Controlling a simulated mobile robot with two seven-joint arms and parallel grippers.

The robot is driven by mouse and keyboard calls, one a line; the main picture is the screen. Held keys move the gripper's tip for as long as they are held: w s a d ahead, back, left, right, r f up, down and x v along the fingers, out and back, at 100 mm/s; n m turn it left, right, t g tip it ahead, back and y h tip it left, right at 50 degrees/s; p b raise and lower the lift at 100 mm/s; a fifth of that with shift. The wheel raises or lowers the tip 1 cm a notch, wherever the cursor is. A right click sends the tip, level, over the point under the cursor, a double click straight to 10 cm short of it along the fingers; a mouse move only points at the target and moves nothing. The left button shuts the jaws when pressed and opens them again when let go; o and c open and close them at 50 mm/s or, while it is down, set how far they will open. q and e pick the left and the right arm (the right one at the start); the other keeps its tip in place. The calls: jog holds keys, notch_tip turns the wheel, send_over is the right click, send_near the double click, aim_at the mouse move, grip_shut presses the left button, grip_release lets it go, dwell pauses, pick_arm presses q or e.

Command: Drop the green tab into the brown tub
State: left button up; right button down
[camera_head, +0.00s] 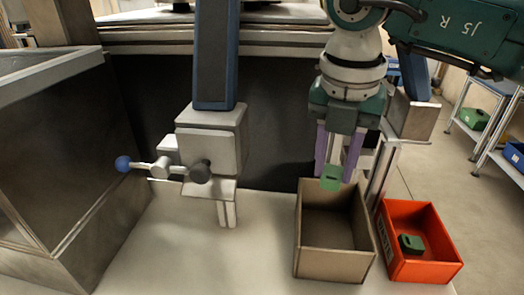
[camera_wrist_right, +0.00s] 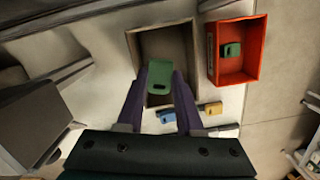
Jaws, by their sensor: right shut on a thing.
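The green tab (camera_head: 331,179) is a small light-green piece with a dark slot. My right gripper (camera_head: 336,170) has purple fingers, shut on the tab, which hangs just below them. The brown tub (camera_head: 334,262) is an open box on the pale table, and the tab is above its far part. In the right wrist view, the tab (camera_wrist_right: 158,87) is between the fingers, with the brown tub (camera_wrist_right: 150,42) behind it. No tab shows on the visible part of the tub's floor. My left gripper is not in view.
An orange-red bin (camera_head: 432,274) right of the tub holds a darker green piece (camera_head: 411,244). A yellow piece (camera_wrist_right: 167,117) and a blue piece (camera_wrist_right: 209,109) lie outside the tub. A lever device (camera_head: 212,140) stands left of the tub; bare table lies before it.

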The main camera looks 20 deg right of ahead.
notch_tip(320, 180, down, 5)
jog(key=b, duration=0.3)
jog(key=shift+r, duration=0.15)
jog(key=shift+c, duration=2.4)
grip_release()
jog(key=shift+r, duration=0.15)
jog(key=r, duration=0.6)
jog(key=s+a+r+b, duration=0.1)
jog(key=r, duration=0.2)
jog(key=shift+r, duration=0.35)
